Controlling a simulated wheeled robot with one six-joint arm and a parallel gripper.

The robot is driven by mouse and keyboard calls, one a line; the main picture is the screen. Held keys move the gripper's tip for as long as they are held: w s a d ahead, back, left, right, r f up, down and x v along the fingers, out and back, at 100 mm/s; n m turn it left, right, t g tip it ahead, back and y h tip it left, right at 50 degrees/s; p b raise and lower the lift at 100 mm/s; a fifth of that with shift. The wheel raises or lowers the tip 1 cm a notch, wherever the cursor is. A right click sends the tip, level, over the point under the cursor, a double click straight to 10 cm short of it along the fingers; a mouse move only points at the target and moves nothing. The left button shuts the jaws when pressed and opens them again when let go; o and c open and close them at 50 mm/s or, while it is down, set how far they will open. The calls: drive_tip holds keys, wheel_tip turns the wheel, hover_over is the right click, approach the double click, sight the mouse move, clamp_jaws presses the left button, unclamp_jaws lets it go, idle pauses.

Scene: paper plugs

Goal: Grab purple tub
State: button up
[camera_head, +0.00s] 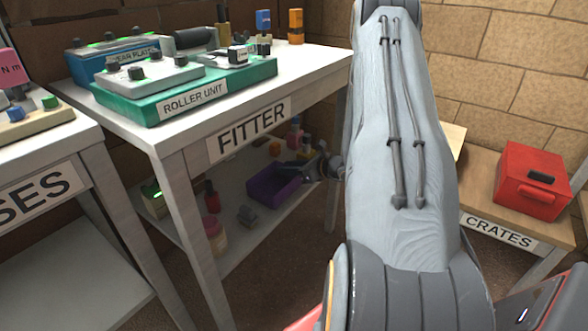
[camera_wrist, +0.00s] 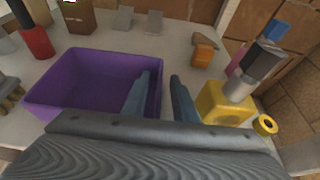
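The purple tub (camera_head: 275,184) stands on the lower shelf of the table labelled FITTER. In the wrist view the purple tub (camera_wrist: 70,82) is an open, empty-looking box at left centre. My gripper (camera_wrist: 160,85) has its two blue-grey fingers apart, with the left finger over or inside the tub's right side and the right finger outside it. The tub's right wall appears to lie between the fingers; contact cannot be told. In the head view my gripper (camera_head: 322,165) is at the tub's right end, small and partly hidden by my arm.
A yellow block with a grey-topped piece (camera_wrist: 225,103) stands close right of my gripper. An orange piece (camera_wrist: 203,50) and grey pieces lie behind the tub. A red bottle (camera_wrist: 36,38) is at its far left. The tabletop (camera_head: 300,85) lies above the shelf; a red crate (camera_head: 531,182) is at right.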

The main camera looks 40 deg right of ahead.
clamp_jaws()
drive_tip(key=shift+s, duration=0.1)
